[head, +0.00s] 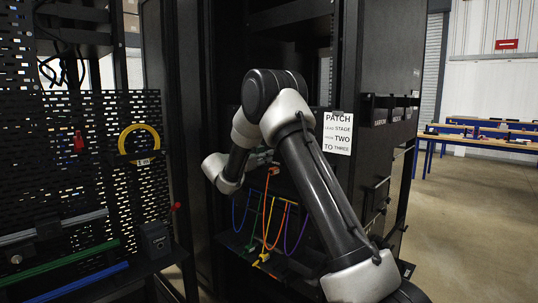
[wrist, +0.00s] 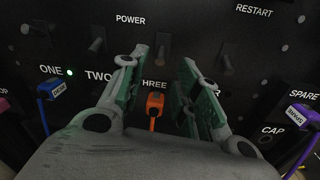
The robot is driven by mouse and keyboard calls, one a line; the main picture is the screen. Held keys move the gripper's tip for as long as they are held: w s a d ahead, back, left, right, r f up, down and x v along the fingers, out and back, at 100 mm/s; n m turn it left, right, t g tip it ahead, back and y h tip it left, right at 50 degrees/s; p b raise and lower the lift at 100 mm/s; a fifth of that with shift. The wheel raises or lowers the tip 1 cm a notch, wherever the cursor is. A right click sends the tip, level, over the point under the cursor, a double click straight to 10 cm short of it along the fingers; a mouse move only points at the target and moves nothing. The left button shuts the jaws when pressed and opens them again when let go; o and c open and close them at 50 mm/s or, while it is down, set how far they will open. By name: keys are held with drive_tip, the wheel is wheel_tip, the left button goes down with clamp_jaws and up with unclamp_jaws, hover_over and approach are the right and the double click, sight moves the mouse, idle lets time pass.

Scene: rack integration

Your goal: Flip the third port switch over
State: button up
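In the wrist view a black panel carries a row of toggle switches above labelled ports. The third switch (wrist: 161,46) stands above the label THREE, between and beyond my fingertips. My gripper (wrist: 163,58) is open, with one green-padded finger on each side of that switch. I cannot tell whether the fingers touch it. An orange plug (wrist: 155,103) sits in port three, below and between the fingers. A green light (wrist: 70,72) glows beside ONE; a finger partly hides the label THREE.
Neighbouring switches (wrist: 97,45) and (wrist: 227,66) stand close on either side of the fingers. A blue plug (wrist: 45,90) and a purple plug (wrist: 300,115) sit at the sides. Coloured cables (head: 265,225) hang below my arm; a patch sign (head: 338,133) is on the rack.

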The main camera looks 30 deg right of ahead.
drive_tip(key=shift+x, duration=2.25)
clamp_jaws()
